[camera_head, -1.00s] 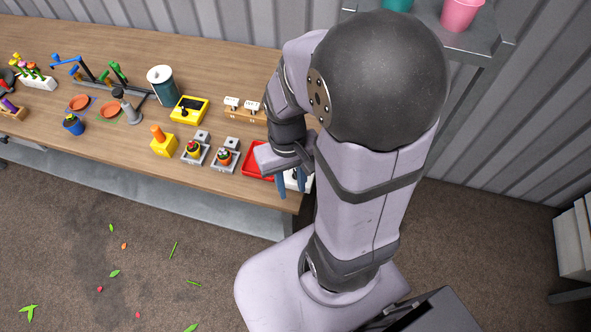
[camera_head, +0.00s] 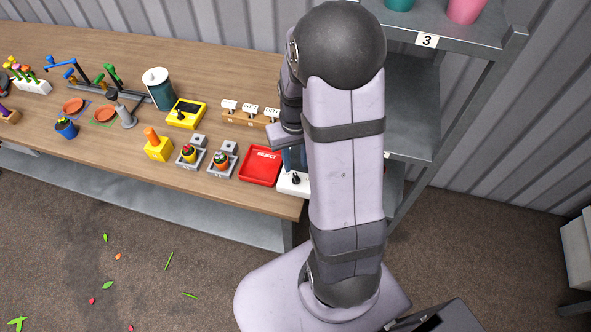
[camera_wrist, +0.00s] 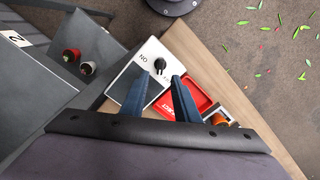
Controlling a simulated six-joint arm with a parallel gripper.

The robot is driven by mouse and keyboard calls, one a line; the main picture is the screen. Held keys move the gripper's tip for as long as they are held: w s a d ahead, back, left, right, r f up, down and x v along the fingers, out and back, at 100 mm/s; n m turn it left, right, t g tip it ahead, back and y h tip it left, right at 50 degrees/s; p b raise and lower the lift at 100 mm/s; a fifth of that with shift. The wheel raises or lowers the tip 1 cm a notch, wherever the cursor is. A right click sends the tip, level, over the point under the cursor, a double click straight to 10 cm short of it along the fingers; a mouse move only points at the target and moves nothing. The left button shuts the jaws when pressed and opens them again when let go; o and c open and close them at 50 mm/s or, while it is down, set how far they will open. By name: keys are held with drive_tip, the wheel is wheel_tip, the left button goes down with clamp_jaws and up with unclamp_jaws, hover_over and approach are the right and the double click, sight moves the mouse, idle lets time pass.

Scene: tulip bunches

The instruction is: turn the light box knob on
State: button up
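The light box (camera_wrist: 144,66) is a white box with a black knob (camera_wrist: 160,65) on top and the letters "ON" beside it. It stands at the table's right front corner, and in the head view the knob (camera_head: 296,179) shows left of my arm, with much of the box hidden. My gripper (camera_wrist: 162,82) has two blue fingers, spread apart and empty, with the tips near the knob in the wrist view. The height of the tips above the box is hard to tell. In the head view the blue fingers (camera_head: 293,158) are partly hidden by my arm.
A red "REJECT" tray (camera_head: 261,166) lies just left of the light box. Left of it are grey stands (camera_head: 222,160) holding small pots. A grey shelf (camera_head: 413,100) stands at the right. Free wooden table (camera_head: 110,175) lies at the front left.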

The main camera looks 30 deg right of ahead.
sight(296, 175)
drive_tip(key=shift+f+p, duration=0.45)
drive_tip(key=shift+f, duration=2.3)
drive_tip(key=shift+c, duration=0.7)
clamp_jaws()
